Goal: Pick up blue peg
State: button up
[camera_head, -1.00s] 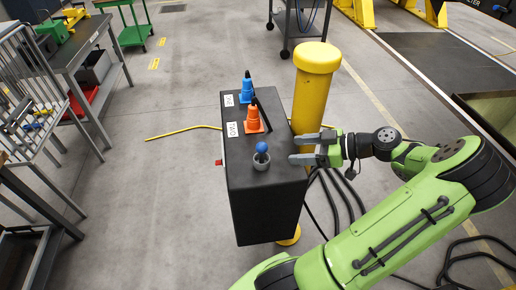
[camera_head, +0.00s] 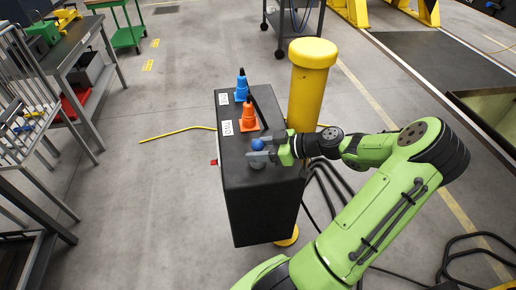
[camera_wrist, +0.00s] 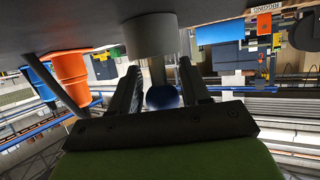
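The blue peg (camera_head: 257,145) has a round blue head and stands upright in a small grey cup (camera_head: 256,164) on the front part of a black cabinet (camera_head: 262,205). My gripper (camera_head: 257,149) is open, with its fingers reaching left, one on either side of the peg. In the wrist view, which looks upside down, the blue head (camera_wrist: 162,97) shows between the two fingers (camera_wrist: 160,88). The grey cup (camera_wrist: 151,36) shows above it there. I cannot tell whether a finger touches the peg.
An orange cone-like piece (camera_head: 249,117) and a blue one (camera_head: 242,87) stand behind on the cabinet top, near white labels (camera_head: 227,128). A black bar lies beside them. A yellow post (camera_head: 312,90) stands close at the cabinet's right. Cables lie on the floor to the right.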

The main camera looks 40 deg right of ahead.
jog(key=c, duration=0.7)
jog(key=shift+r, duration=0.1)
